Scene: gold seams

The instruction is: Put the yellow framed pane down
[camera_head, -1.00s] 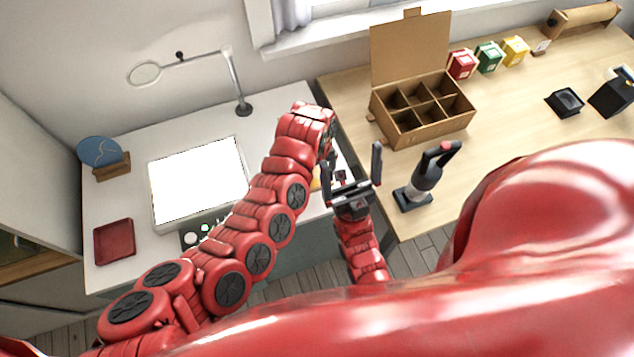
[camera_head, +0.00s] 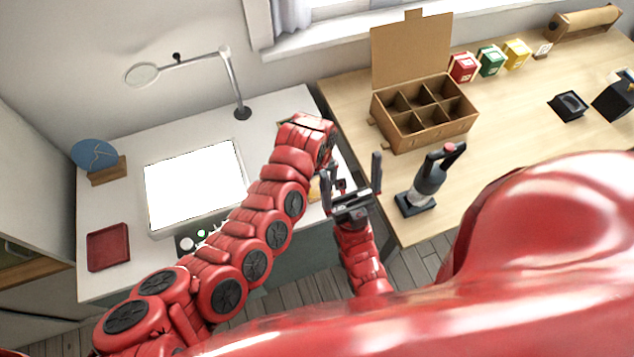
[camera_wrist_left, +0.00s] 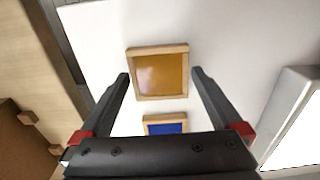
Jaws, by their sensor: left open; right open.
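The yellow framed pane (camera_wrist_left: 160,75), amber glass in a light wooden frame, lies on the white tabletop in the left wrist view. In the head view only a small sliver of yellow (camera_head: 314,190) shows beside my left wrist. My left gripper (camera_wrist_left: 161,72) is open, one finger on either side of the pane, with gaps between fingers and frame; their height above it is unclear. A blue framed pane (camera_wrist_left: 165,127) lies close by, partly hidden by the gripper's body. My right gripper (camera_head: 352,170) is open and empty, fingers up, near the gap between the tables.
A bright light panel (camera_head: 195,185) lies on the white table, with a red tray (camera_head: 108,246) and a blue disc on a stand (camera_head: 95,155) to its left. A magnifier lamp (camera_head: 242,112) stands behind. A compartment box (camera_head: 425,120) and a black-based tool (camera_head: 415,203) stand on the wooden table.

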